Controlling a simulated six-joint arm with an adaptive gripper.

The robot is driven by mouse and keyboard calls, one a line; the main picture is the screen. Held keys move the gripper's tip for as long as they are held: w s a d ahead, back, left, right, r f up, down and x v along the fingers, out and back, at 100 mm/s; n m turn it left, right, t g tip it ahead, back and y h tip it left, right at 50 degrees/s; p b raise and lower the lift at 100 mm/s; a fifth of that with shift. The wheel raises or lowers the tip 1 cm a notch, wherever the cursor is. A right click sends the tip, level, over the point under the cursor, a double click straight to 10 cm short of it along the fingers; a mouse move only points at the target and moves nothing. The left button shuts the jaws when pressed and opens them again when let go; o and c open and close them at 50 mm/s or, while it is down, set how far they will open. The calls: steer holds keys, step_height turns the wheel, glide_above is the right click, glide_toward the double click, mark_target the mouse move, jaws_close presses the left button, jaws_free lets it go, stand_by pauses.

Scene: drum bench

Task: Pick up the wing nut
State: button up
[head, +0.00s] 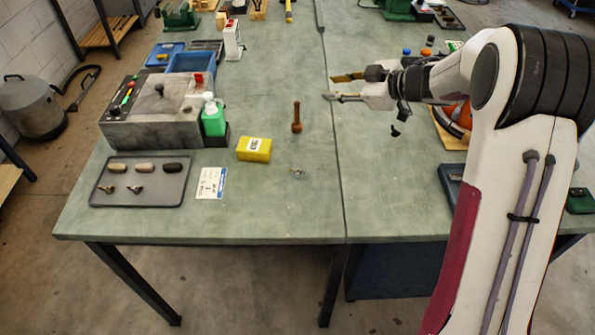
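A small silvery piece (298,172), which looks like the wing nut, lies on the green bench top in front of the brown drumstick-like peg. It is too small to make out its wings clearly. Two small brassy pieces, one at the left (107,188) and one at the right (136,190), lie on the grey tray (180,197) and could also be wing nuts. My gripper (333,88) is to the upper right of the silvery piece, well apart from it. Its two fingers point left and stand apart, with nothing visible between them.
An upright brown peg (297,120) and a yellow box (254,149) stand near the silvery piece. A white card (211,183), green bottle (213,118) and grey machine block (152,125) are further left. A seam runs down the bench. The front middle is clear.

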steer(key=s+a+f+n+g+y, duration=0.2)
steer(key=s+f+g, duration=0.2)
steer(key=f, duration=0.5)
steer(key=n+g, duration=0.1)
steer(key=g, duration=0.3)
glide_toward(299, 169)
steer(key=shift+s+a+f+y, duration=0.1)
steer(key=shift+a+f+y, duration=0.15)
steer(key=shift+f+y, duration=0.25)
steer(key=shift+f, duration=0.1)
steer(key=shift+x, duration=1.3)
steer(key=shift+x, duration=2.6)
